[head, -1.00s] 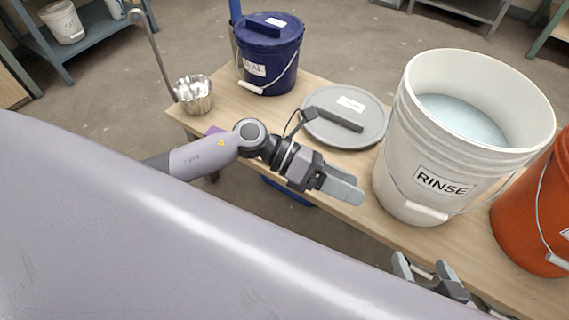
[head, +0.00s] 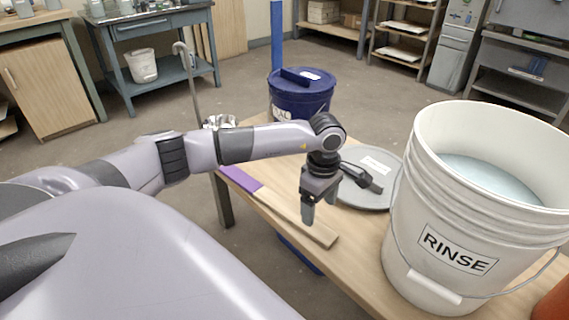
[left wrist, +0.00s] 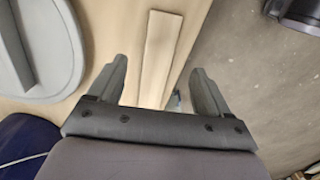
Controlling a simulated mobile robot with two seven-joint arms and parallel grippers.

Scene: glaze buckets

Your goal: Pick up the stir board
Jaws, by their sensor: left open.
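The stir board (head: 288,211) is a long flat wooden strip with a purple end (head: 241,178). It lies along the near left edge of the wooden table. My left gripper (head: 307,212) points down over the plain part of the board, its fingers open and empty. In the left wrist view, the board (left wrist: 160,45) runs between the two open fingers of the gripper (left wrist: 159,68). Whether the fingertips touch the board or table cannot be told. My right gripper is not in view.
A white RINSE bucket (head: 420,240) with liquid stands right of the gripper. A grey lid (head: 385,200) lies behind the gripper, and also shows in the left wrist view (left wrist: 50,45). A dark blue bucket (head: 300,98) and a metal ladle (head: 195,85) are farther back.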

